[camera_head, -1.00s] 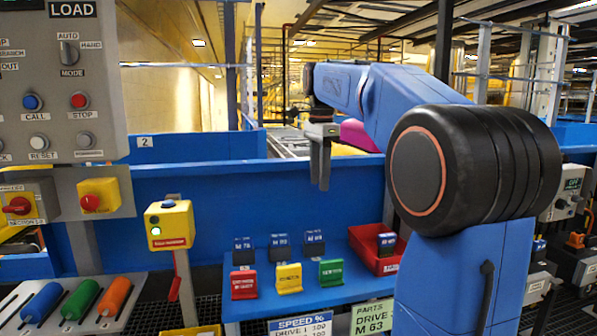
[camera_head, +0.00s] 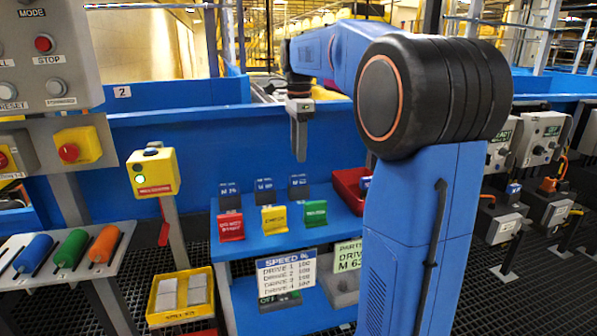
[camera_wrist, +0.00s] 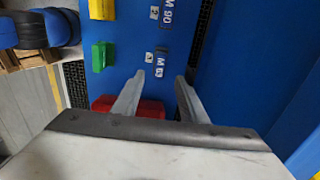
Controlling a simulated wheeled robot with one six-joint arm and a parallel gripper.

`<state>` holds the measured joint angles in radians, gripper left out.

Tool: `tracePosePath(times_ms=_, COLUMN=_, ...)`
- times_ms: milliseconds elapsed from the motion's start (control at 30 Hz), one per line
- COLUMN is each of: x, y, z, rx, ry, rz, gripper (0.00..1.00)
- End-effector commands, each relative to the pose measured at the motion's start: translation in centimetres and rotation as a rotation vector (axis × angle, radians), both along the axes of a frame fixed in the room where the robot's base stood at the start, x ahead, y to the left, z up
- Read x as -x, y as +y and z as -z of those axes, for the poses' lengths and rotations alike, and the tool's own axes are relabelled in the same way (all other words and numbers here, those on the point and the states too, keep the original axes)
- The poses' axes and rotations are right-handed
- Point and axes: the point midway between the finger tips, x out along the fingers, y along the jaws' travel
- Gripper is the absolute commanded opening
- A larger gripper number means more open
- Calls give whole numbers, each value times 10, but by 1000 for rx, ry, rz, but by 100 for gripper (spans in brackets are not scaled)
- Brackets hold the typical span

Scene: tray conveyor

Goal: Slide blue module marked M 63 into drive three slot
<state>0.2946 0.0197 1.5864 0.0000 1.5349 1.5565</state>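The blue module marked M 63 (camera_wrist: 160,67) lies in the wrist view just beyond and between my two fingertips. In the head view I take it as the third blue module (camera_head: 298,187) in the row on the blue shelf, behind the green tag. My gripper (camera_head: 301,158) hangs fingers-down above it, apart from it. In the wrist view my gripper (camera_wrist: 159,80) is open with nothing between its fingers. Drive units (camera_head: 515,187) stand at the right in the head view. I cannot tell which slot is drive three.
A module marked M 90 (camera_wrist: 168,14) sits beside M 63. Red, yellow and green tags (camera_head: 316,212) stand in front of the modules. A red bin (camera_head: 347,190) is right of the row, partly behind my arm. A blue wall (camera_head: 200,150) stands behind the shelf.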

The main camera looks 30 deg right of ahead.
Motion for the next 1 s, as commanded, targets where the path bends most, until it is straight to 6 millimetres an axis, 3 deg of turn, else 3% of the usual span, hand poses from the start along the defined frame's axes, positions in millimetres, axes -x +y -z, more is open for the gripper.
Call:
tracePosePath(times_ms=200, x=1, y=0, z=36, rx=-1, ry=3, rz=0, gripper=39)
tracePosePath(times_ms=433, x=0, y=0, z=63, rx=-1, ry=2, rz=0, gripper=39)
tracePosePath(times_ms=900, x=0, y=0, z=75, rx=0, ry=0, rz=0, gripper=39)
tracePosePath(times_ms=933, x=0, y=0, z=75, rx=0, ry=0, rz=0, gripper=37)
tracePosePath(times_ms=1000, x=0, y=0, z=75, rx=0, ry=0, rz=0, gripper=20)
